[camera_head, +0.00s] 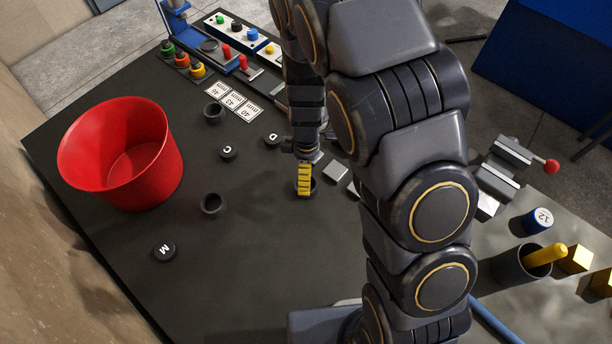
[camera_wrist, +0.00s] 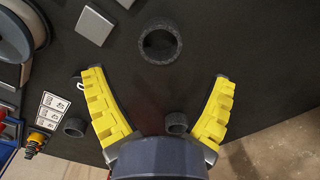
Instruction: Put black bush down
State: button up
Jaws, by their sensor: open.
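A black bush (camera_wrist: 146,47), a short hollow ring, stands just beyond my open fingertips in the wrist view, centred between them and touching neither. In the head view this bush (camera_head: 313,187) is partly hidden behind my gripper (camera_head: 304,180). It appears to rest on the dark table. My gripper (camera_wrist: 157,75) has its yellow fingers spread wide with nothing between the tips. Two more black bushes stand on the table to the left in the head view, one farther back (camera_head: 213,118) and one nearer (camera_head: 212,210).
A red bin (camera_head: 160,175) stands at the left. Black discs lettered M (camera_head: 164,249), C (camera_head: 228,153) and D (camera_head: 271,140) lie on the table (camera_head: 240,270). Silver blocks (camera_head: 335,170) sit just right of my gripper. A vise (camera_head: 500,165) and dark cup (camera_head: 515,268) are farther right.

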jog(key=shift+r, duration=2.7)
jog(key=s+d+r+m, duration=0.3)
jog(key=s+r+m, duration=0.4)
jog(key=r, duration=0.4)
jog(key=shift+s+d+m+g, duration=0.25)
jog(key=shift+s+m+g, duration=0.15)
jog(key=shift+s, duration=0.45)
jog(key=shift+o, duration=0.6)
jog(key=s+d+r+m, duration=0.1)
jog(key=s+r+m, duration=0.2)
jog(key=s, duration=0.3)
jog(key=s+d+r+m, duration=0.2)
jog(key=s+r+m, duration=0.1)
jog(key=s+m, duration=0.2)
jog(key=shift+s+d+r+m+g, duration=0.3)
jog(key=shift+s+g, duration=0.1)
jog(key=shift+s, duration=0.7)
jog(key=shift+a, duration=0.1)
